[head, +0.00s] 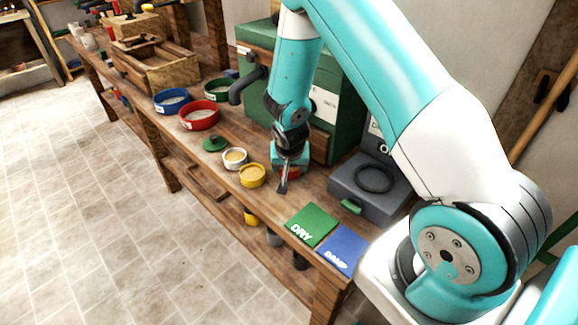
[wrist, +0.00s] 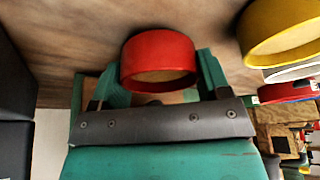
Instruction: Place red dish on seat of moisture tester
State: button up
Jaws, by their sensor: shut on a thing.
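The small red dish (wrist: 158,62) has pale brown contents and sits between the fingers of my gripper (wrist: 155,88) in the wrist view. My gripper is shut on it. In the head view my gripper (head: 289,172) mostly hides the dish, with only a bit of red showing. I cannot tell whether the dish touches the bench. The moisture tester (head: 350,192) is a grey box to the right of my gripper, with a dark round ring seat (head: 375,179) on top. The seat looks empty. A dark box side at the left of the wrist view may be the tester.
A yellow dish (head: 252,177) and a white dish (head: 234,160) stand left of my gripper. A green DRY card (head: 312,222) and a blue DAMP card (head: 343,246) lie at the front edge. A large green machine (head: 335,122) stands behind. Larger red, blue and green bowls are further left.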

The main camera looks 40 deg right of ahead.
jog(key=shift+f, duration=0.3)
jog(key=o, duration=1)
jog(key=shift+f, duration=0.1)
